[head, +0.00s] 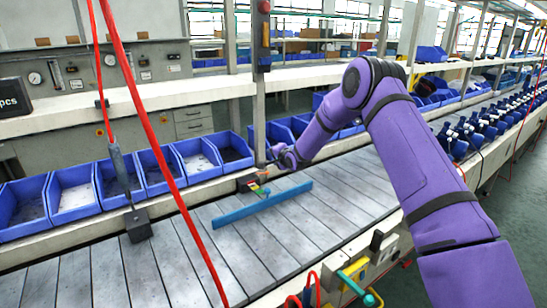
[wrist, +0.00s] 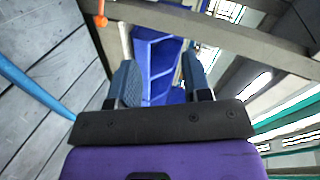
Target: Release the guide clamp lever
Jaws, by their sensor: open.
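In the wrist view an orange-tipped rod (wrist: 101,20), possibly the lever, shows at the upper left, outside my fingers. The rail also shows at the left (wrist: 35,90). My gripper (head: 273,158) is just above and beyond the clamp. In the wrist view its fingers (wrist: 160,80) are apart with nothing held between them.
Blue bins (head: 72,193) line the conveyor's far side; some lie beyond my fingers. A post (head: 259,100) rises close to my gripper. Red hoses (head: 150,130) hang at the left. A panel with a teal handle (head: 352,273) is at the front. The slatted conveyor (head: 200,250) is mostly clear.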

